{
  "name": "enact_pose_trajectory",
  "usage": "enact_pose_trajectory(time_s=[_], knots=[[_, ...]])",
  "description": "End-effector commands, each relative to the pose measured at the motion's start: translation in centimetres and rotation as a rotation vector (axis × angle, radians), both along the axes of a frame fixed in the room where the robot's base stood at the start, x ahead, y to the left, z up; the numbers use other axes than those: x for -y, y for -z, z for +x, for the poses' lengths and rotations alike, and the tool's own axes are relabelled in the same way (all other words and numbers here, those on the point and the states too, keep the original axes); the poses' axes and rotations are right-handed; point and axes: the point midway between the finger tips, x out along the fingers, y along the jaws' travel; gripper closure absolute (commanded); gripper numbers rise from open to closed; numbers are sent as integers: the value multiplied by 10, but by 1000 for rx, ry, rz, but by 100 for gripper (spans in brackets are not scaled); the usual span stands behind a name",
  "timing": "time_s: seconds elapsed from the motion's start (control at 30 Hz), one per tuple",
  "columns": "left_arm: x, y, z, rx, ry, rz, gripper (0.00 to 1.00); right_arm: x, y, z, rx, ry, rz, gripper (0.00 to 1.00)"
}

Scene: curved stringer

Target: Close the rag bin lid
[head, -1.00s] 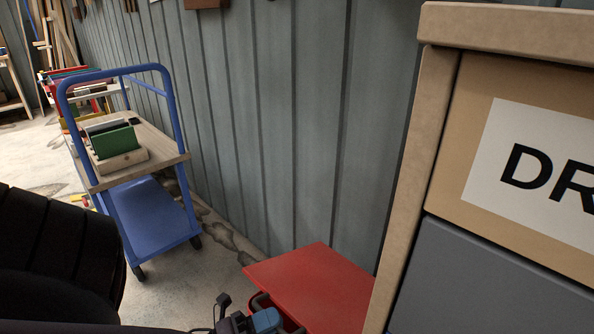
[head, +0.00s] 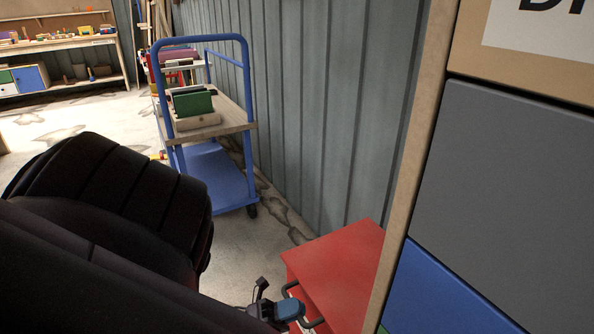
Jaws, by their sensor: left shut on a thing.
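The red rag bin (head: 335,268) stands at the lower middle of the head view, against the wall and beside the tall cabinet. Its broad red lid panel faces up; I cannot tell for sure whether it is fully down. A dark bar handle (head: 313,324) shows at the bin's near edge. My left gripper (head: 290,311), dark with blue fingers, is at this handle and is shut on it. The cabinet and the lower picture edge hide the rest of the bin. My right gripper is not in view.
A tall cabinet (head: 505,175) with grey and blue fronts fills the right side. A blue trolley (head: 215,172) carrying a green item stands behind the bin along the ribbed wall (head: 310,110). My dark arm covers the lower left. Bare floor lies left of the trolley.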

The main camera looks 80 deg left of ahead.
Motion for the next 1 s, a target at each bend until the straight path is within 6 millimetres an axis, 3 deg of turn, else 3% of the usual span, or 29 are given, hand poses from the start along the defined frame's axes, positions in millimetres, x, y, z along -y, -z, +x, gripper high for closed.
enact_pose_trajectory(time_s=[0.53, 0.57, 0.7, 1.0], knots=[[-1, 9, 1, -2, 1, 1, 100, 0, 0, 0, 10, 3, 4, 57], [-1, 9, 1, -3, 2, 0, 82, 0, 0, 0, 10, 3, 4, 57], [-1, 8, 1, -1, 1, 1, 62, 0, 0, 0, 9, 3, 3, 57], [-3, 7, 0, 4, 1, 2, 62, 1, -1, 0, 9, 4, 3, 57]])
